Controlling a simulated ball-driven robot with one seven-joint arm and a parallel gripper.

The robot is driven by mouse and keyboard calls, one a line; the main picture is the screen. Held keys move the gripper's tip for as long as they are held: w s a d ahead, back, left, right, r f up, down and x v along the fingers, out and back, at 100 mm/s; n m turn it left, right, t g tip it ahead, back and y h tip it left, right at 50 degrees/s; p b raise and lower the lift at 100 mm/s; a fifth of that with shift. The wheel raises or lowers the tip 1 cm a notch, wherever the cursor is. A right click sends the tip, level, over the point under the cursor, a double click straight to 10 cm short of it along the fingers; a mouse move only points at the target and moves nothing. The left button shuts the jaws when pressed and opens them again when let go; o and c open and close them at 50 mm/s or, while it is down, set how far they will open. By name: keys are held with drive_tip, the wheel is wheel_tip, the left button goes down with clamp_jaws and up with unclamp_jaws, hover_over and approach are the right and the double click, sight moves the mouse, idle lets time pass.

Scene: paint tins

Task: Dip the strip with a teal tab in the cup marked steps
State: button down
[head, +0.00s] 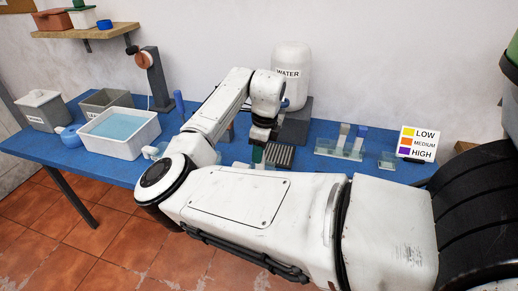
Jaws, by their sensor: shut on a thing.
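My gripper (260,143) points down over the blue table. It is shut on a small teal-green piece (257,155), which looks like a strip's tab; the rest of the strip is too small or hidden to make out. It hangs just left of a ribbed rack (279,154). Small clear cups (386,161) stand on the table, but no "steps" mark can be read. The front of the table near the gripper is partly hidden by my arm.
A clear holder (340,148) with upright pieces stands right of the rack, before a LOW/MEDIUM/HIGH sign (417,144). A white WATER container (291,75) stands behind. At left are a water-filled tub (150,138), grey bins (42,112) and a dark post (158,80).

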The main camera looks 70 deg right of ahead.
sight(259, 168)
drive_tip(key=shift+f+b, duration=1.6)
drive_tip(key=shift+f, duration=1.9)
drive_tip(key=shift+r, duration=0.1)
wheel_tip(259, 168, up, 12)
drive_tip(key=p, duration=1)
idle(1.1)
drive_tip(key=shift+r+p, duration=1.75)
drive_tip(key=shift+r, duration=0.15)
